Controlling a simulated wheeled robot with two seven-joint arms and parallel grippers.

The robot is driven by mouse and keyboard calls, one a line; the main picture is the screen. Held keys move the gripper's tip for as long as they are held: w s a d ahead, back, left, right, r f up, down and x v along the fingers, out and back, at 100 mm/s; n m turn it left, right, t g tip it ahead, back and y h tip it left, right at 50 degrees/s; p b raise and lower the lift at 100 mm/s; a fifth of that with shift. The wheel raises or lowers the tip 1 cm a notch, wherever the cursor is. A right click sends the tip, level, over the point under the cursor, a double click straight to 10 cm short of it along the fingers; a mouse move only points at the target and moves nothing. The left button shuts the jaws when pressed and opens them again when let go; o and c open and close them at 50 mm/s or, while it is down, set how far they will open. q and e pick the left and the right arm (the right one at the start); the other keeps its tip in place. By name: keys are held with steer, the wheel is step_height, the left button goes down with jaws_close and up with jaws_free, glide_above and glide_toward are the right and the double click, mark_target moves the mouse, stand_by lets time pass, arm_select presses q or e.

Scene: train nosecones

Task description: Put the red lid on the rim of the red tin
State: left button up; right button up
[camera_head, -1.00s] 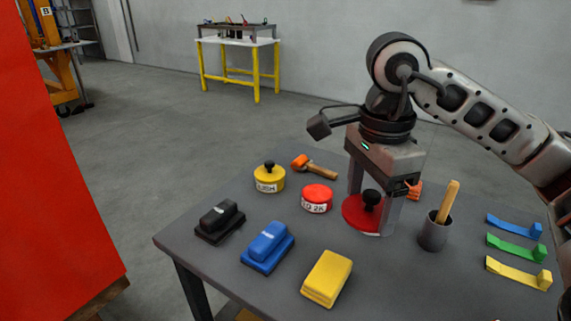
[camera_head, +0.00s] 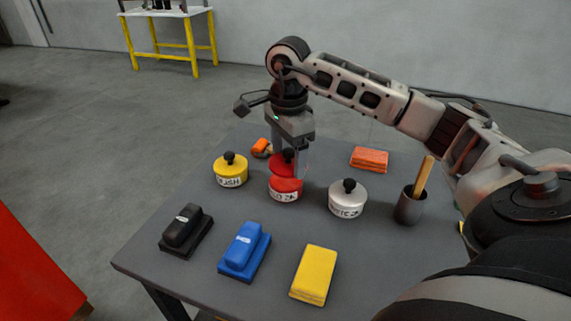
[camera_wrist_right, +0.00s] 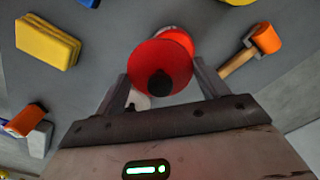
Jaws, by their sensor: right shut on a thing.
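The red lid (camera_head: 281,169), a flat disc with a black knob, is held in my right gripper (camera_head: 288,168). It also shows in the wrist view (camera_wrist_right: 160,60), between the two fingers, which are closed on its knob (camera_wrist_right: 160,83). The red tin (camera_head: 285,195), with a white label, stands upright on the table right under the lid. In the wrist view a part of the tin (camera_wrist_right: 178,32) peeks out past the lid's far edge, so the lid is off-centre from it. Whether they touch is unclear. My left gripper is out of view.
A yellow tin (camera_head: 231,175) and a white tin (camera_head: 347,202), both with black-knobbed lids, flank the red tin. An orange hammer (camera_head: 261,147) lies behind, an orange block (camera_head: 369,158) back right. Black, blue and yellow blocks lie in front.

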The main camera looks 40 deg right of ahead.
mark_target(286, 180)
steer(key=shift+w+d+f, duration=0.25)
steer(key=shift+w+f, duration=0.15)
steer(key=shift+f, duration=0.15)
steer(key=shift+w+d+f, duration=0.2)
steer(key=shift+w+f, duration=0.2)
steer(key=shift+f, duration=0.15)
step_height(286, 180, down, 3)
steer(key=shift+w+d+p, duration=0.1)
steer(key=shift+p, duration=0.6)
steer(key=shift+f, duration=0.15)
steer(key=shift+f, duration=0.1)
steer(key=shift+f+b, duration=0.15)
steer(key=shift+b, duration=0.15)
steer(key=o, duration=1)
step_height(286, 180, up, 13)
steer(key=shift+f+b, duration=0.2)
steer(key=shift+b, duration=0.3)
